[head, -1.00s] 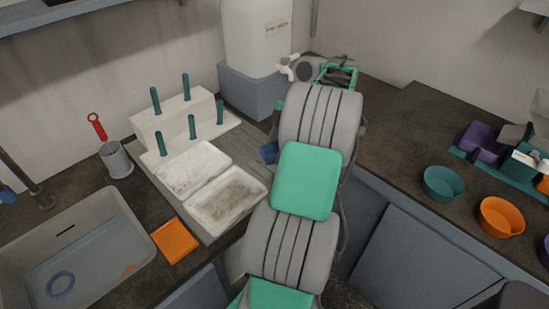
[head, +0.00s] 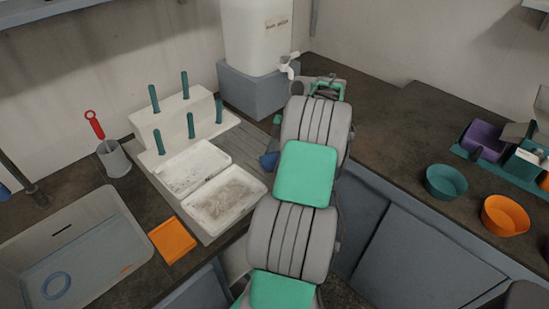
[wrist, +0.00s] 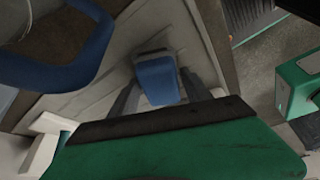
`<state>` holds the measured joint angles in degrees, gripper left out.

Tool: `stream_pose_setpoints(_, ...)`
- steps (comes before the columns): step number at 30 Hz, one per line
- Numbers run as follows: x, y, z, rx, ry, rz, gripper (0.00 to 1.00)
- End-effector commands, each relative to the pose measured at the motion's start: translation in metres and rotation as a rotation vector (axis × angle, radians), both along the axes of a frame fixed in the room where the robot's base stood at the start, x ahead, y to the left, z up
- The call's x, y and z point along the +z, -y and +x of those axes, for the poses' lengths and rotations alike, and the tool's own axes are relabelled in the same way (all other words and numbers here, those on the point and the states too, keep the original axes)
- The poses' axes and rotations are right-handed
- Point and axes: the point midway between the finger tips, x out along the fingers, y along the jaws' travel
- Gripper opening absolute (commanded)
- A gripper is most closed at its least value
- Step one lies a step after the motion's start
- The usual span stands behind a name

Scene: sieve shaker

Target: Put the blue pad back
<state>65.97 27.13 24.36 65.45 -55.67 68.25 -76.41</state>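The blue pad (wrist: 158,80) is a small block in the middle of the wrist view, with a greyer strip along its top edge. My gripper (wrist: 160,82) has its two dark fingers along the left and right sides of the pad, and their tips look closed on it. A wooden-looking surface lies behind the pad; the gap to it cannot be told. In the head view my arm hides the fingers. A small blue patch (head: 269,160) shows at the arm's left edge; I cannot tell whether it is the pad.
A large blue loop (wrist: 60,60) is close at the wrist view's upper left. Two white trays (head: 222,197) and a white block with green pegs (head: 172,118) stand left of my arm. An orange pad (head: 173,240) lies beside the sink (head: 105,215). Bowls (head: 445,182) stand at right.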

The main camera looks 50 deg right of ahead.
Motion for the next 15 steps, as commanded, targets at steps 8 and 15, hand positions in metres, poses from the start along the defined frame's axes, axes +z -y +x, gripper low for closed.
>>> stream_pose_setpoints(8,-0.0001,-0.0003,-0.0003,-0.001,-0.001,0.002,0.72)
stream_pose_setpoints(15,0.0098,0.0013,-0.0007,0.0,0.0,0.0,0.72)
